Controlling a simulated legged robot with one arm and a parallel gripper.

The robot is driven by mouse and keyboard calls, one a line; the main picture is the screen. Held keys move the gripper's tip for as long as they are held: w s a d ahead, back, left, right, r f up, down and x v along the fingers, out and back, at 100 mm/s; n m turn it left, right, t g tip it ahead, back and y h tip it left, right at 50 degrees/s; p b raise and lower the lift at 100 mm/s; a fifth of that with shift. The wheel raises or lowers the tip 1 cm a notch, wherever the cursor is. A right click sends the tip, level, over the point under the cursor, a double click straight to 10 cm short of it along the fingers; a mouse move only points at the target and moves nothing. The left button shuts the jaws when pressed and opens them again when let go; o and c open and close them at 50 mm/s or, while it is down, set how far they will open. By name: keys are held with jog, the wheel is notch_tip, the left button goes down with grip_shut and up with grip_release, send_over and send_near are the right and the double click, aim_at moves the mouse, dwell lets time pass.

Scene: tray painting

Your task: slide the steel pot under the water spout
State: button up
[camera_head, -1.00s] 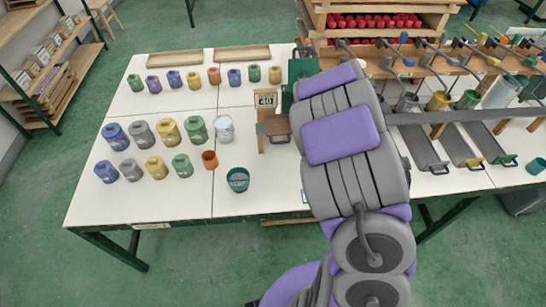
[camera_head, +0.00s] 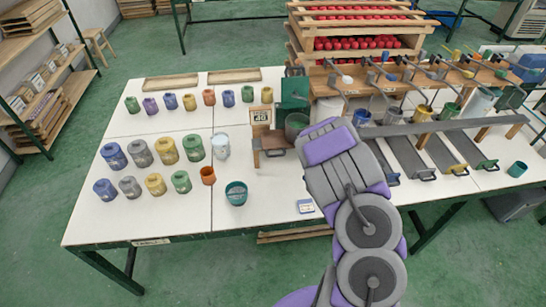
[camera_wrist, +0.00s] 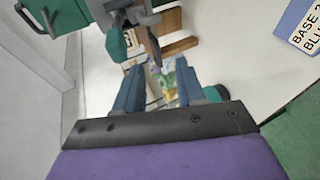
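Which fitting is the water spout I cannot tell. My gripper is hidden behind my arm in the head view. In the wrist view my gripper (camera_wrist: 159,88) has its two blue-grey fingers apart, with no held object seen between them. A grey metal part (camera_wrist: 131,17) with green pieces shows beyond the fingers.
Coloured jars stand in rows on the white table (camera_head: 250,215) at left, with a teal cup (camera_head: 236,193) nearer the front. Levers and pots, including a yellow pot (camera_head: 423,112), line the right side above dark sloping trays (camera_head: 408,155). A label card (camera_head: 306,206) lies near the front edge.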

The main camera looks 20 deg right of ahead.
aim_at(277, 156)
jog(key=shift+n+t+y, duration=0.6)
jog(key=shift+t+y, duration=0.1)
jog(key=shift+y, duration=0.2)
jog(key=a+x, duration=0.1)
jog(key=x, duration=0.4)
jog(key=b+x, duration=0.1)
jog(key=x, duration=0.5)
jog(key=a+b+x, duration=0.1)
jog(key=x, duration=0.5)
jog(key=shift+s+a+f, duration=0.2)
jog(key=shift+a+f, duration=0.2)
jog(key=shift+f, duration=0.05)
grip_shut()
jog(key=shift+f, duration=0.1)
jog(key=shift+s, duration=0.1)
